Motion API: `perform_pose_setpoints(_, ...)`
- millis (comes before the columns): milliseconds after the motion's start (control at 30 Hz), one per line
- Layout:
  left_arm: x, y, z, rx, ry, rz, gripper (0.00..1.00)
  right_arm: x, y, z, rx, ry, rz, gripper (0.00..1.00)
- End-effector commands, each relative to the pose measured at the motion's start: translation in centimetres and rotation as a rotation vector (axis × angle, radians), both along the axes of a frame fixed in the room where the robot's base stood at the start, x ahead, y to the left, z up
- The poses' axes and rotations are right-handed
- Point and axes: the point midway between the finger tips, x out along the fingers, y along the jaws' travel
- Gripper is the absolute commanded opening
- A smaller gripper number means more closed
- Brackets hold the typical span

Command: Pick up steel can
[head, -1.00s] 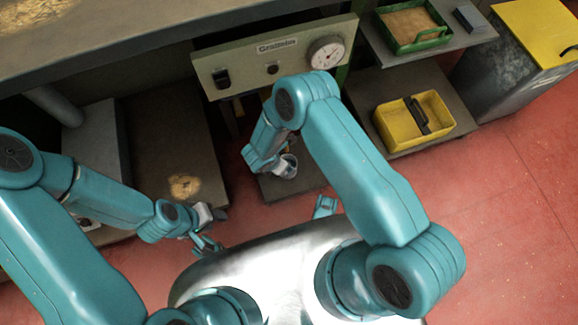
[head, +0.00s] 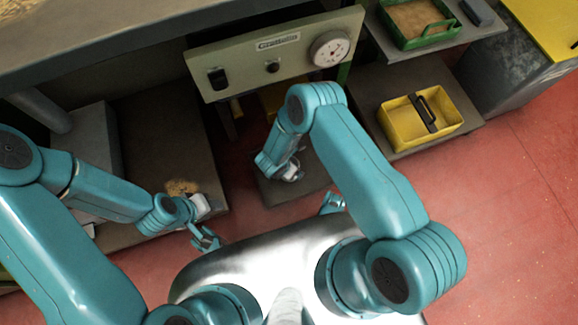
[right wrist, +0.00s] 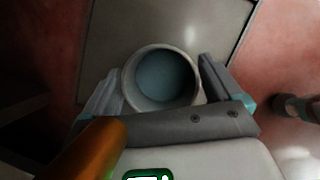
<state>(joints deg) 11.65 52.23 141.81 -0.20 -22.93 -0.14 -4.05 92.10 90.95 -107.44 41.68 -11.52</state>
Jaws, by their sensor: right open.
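The steel can (right wrist: 160,80) shows in the right wrist view as a round, pale-rimmed vessel seen from above, with a blue-grey inside. It is between the two spread fingers of my right gripper (right wrist: 158,90), which is open. I cannot tell whether either finger touches it. In the head view my right gripper (head: 290,174) is low over a dark plate on the floor, mostly behind its own wrist, and the can is hard to make out there.
A grey panel with a dial (head: 272,54) stands just behind my right arm. A yellow caddy (head: 393,128) sits on a low shelf at right, below a green tray (head: 453,34). A pile of tan crumbs (head: 181,187) lies near my left gripper. Red floor is open at right.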

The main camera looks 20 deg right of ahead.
Motion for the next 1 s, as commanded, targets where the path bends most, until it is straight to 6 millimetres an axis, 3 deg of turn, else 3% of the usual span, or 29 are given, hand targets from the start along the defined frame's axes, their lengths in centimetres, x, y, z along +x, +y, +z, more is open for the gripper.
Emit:
perform_pose_setpoints(67,-0.01,0.00,0.03,0.000,0.000,0.000,0.43,-0.08,0.00,0.03,0.000,0.000,0.001,0.92)
perform_pose_setpoints(100,-0.01,0.00,0.03,0.000,0.000,0.000,0.43,-0.11,0.00,0.04,0.000,0.000,0.001,0.86)
perform_pose_setpoints(267,-0.02,0.00,0.03,0.000,0.001,0.000,0.43,-0.15,-0.01,0.05,0.000,0.000,0.001,0.36)
perform_pose_setpoints(1000,-0.17,-0.04,0.25,-0.001,0.006,-0.001,0.43,0.29,0.21,0.77,0.001,-0.001,-0.003,0.36)
